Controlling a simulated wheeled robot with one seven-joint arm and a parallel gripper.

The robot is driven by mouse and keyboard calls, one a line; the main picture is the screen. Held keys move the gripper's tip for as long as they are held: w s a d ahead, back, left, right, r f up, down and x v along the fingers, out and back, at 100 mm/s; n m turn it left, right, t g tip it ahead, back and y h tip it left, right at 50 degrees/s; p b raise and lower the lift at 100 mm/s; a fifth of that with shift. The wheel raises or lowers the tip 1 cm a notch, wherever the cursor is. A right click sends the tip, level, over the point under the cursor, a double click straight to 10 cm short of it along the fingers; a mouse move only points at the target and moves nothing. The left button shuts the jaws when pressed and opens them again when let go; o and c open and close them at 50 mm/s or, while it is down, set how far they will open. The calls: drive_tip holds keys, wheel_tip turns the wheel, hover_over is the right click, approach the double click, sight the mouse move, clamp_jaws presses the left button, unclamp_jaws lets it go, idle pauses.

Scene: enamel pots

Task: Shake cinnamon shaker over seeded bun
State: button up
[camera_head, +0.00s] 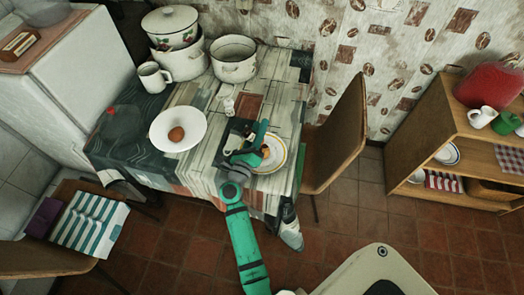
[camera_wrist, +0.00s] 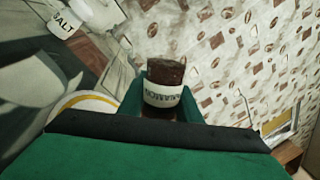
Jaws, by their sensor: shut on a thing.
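My gripper (camera_head: 259,145) is over the plate near the table's right front edge. In the wrist view it is shut on the cinnamon shaker (camera_wrist: 164,84), a dark brown jar with a white label. The lettering appears upside down there, and the fingers hide the jar's lower part. In the head view the shaker cannot be made out clearly. The seeded bun (camera_head: 266,152) shows only partly beside my gripper, on a white plate with a yellow rim (camera_head: 278,160). Part of that rim shows at left in the wrist view (camera_wrist: 82,98); the bun is hidden there.
A salt shaker (camera_head: 228,107) stands behind the plate. A white bowl (camera_head: 160,134) with a brown round item is to the left. White pots (camera_head: 233,68) and a mug (camera_head: 154,77) stand at the back. A wooden chair (camera_head: 338,130) stands close on the right.

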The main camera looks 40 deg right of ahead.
wheel_tip(320, 180, up, 6)
wheel_tip(320, 180, down, 6)
idle(0.3)
